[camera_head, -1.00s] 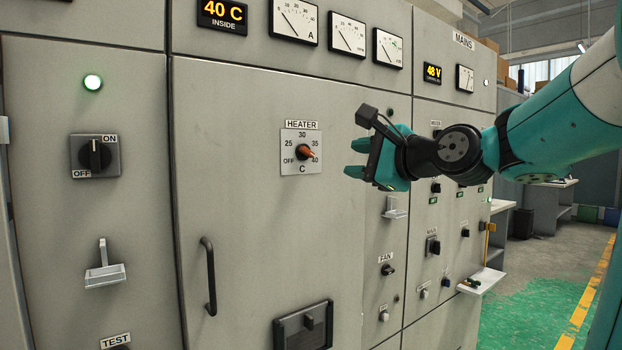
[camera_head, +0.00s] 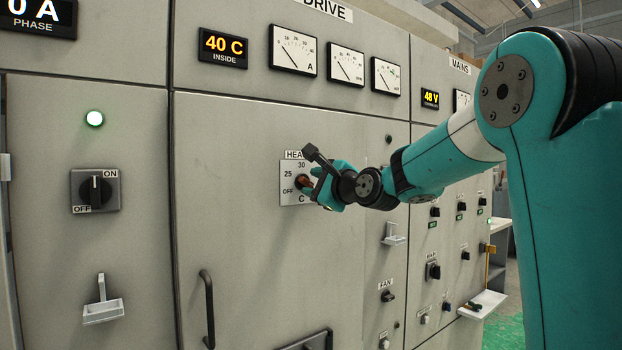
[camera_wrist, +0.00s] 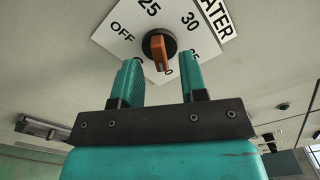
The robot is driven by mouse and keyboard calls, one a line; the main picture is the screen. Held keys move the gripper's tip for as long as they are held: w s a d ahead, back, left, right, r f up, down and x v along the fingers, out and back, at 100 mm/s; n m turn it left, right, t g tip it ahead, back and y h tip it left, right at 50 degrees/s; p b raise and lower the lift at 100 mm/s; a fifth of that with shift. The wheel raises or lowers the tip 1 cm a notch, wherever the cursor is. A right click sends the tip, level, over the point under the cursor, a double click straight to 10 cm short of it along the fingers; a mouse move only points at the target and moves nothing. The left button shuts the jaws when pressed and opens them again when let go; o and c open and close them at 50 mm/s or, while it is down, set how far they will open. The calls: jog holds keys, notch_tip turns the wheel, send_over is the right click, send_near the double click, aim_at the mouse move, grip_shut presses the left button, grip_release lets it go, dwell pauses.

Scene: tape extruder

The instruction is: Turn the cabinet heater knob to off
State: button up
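The heater knob is a round dark dial with an orange pointer bar. It sits on a white plate marked OFF, 25, 30, 35 and 40. In the wrist view the knob (camera_wrist: 158,46) has its bar pointing down toward the partly hidden 40 mark. In the head view the knob (camera_head: 304,182) is partly covered by my gripper (camera_head: 320,186). In the wrist view my gripper (camera_wrist: 160,76) is open, its two teal fingers apart below the knob, one toward each side. I see no contact with the knob.
The cabinet door (camera_head: 240,240) around the plate is flat and clear. A black door handle (camera_head: 208,308) stands out lower left. A display (camera_head: 223,48) above reads 40 C. An ON/OFF switch (camera_head: 95,190) is at left and a small bracket (camera_head: 393,235) at right.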

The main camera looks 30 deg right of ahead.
jog(key=shift+w, duration=0.8)
grip_shut()
